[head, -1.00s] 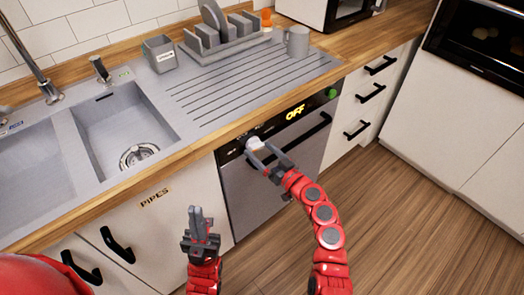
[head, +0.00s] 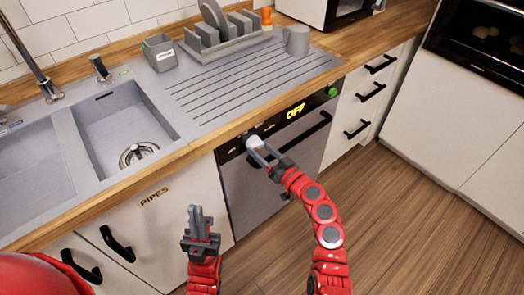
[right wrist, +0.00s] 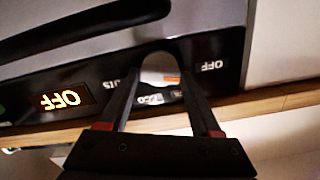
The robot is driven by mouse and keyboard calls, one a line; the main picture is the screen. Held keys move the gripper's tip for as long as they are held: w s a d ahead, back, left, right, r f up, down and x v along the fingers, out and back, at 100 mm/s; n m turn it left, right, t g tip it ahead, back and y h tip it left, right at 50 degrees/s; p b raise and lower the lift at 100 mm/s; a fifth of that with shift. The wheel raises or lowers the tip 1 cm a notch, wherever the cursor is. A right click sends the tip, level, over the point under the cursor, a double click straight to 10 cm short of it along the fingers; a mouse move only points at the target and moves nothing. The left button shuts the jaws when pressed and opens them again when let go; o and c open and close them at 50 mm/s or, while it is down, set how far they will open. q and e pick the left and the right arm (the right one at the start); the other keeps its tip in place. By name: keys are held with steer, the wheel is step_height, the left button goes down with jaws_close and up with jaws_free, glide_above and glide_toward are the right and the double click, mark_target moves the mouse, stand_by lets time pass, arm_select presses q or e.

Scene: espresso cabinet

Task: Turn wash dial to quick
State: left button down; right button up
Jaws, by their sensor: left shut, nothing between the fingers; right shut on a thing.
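The wash dial (head: 253,141) is a pale round knob on the dishwasher's black control strip, left of the lit yellow OFF display (head: 296,111). My right gripper (head: 259,151) is shut on the dial. In the right wrist view, the dial (right wrist: 160,68) sits between the two fingers, with an orange mark beside it. Printed labels surround it there, one reading OFF (right wrist: 212,66); others are partly hidden by the fingers. My left gripper (head: 196,217) is shut and empty, held in front of the PIPES cabinet door, apart from the dial.
The dishwasher's black bar handle (head: 300,140) runs right of the dial, close to my right gripper. A green button (head: 331,92) is at the strip's right end. The wooden counter edge (head: 200,147) lies just above the strip. The floor at the right is clear.

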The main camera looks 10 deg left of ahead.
steer(key=m+b, duration=0.1)
steer(key=m, duration=0.1)
steer(key=shift+f+m, duration=0.1)
steer(key=shift+m, duration=1.1)
steer(key=m, duration=0.3)
steer(key=shift+m, duration=0.9)
steer(key=o, duration=1.4)
steer(key=shift+d, duration=0.1)
